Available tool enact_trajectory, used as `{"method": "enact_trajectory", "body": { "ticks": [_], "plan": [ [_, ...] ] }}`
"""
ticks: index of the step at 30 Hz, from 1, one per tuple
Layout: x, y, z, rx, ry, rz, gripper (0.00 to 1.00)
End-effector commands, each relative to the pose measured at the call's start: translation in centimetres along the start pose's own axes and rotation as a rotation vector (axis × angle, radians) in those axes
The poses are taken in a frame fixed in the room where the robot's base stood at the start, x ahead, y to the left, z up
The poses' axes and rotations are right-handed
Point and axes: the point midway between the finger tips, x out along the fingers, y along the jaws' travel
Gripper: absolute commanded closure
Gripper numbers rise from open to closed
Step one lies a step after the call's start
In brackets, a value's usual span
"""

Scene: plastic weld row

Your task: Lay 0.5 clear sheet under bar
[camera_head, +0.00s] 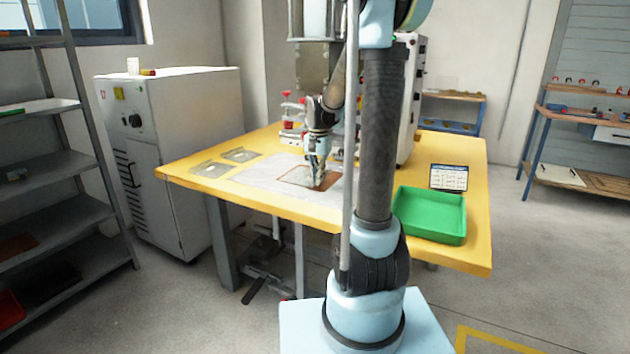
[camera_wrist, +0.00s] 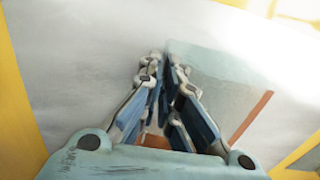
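In the wrist view the clear sheet (camera_wrist: 225,75) is a pale greenish tint whose edge reaches my fingertips. My gripper (camera_head: 316,184) points down at the mat. In the wrist view its fingertips (camera_wrist: 164,62) are close together at the sheet's edge; whether they pinch it is unclear. A brown patch (camera_head: 333,181) shows right of the gripper, partly covered. The bar cannot be made out; my arm hides much of the machine.
Two flat grey-framed pieces (camera_head: 211,169) lie at the table's left. A green tray (camera_head: 431,215) and a small display card (camera_head: 448,177) are at the right. The welding machine (camera_head: 410,100) and red-topped clamps (camera_head: 287,100) stand behind. The mat's left part is clear.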

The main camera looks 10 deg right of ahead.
Motion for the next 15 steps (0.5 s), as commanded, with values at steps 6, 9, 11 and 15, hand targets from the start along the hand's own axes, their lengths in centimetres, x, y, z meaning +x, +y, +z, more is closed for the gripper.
{"method": "enact_trajectory", "body": {
  "ticks": [6,9,11,15],
  "plan": [
    [0.1,0.1,-1.9,0.003,0.0,0.0,1.0],
    [0.1,0.1,-2.7,0.003,0.0,0.0,1.0],
    [0.1,0.1,-3.2,0.003,0.0,0.0,1.0],
    [0.1,0.1,-4.3,0.004,0.0,0.0,1.0]
  ]
}}
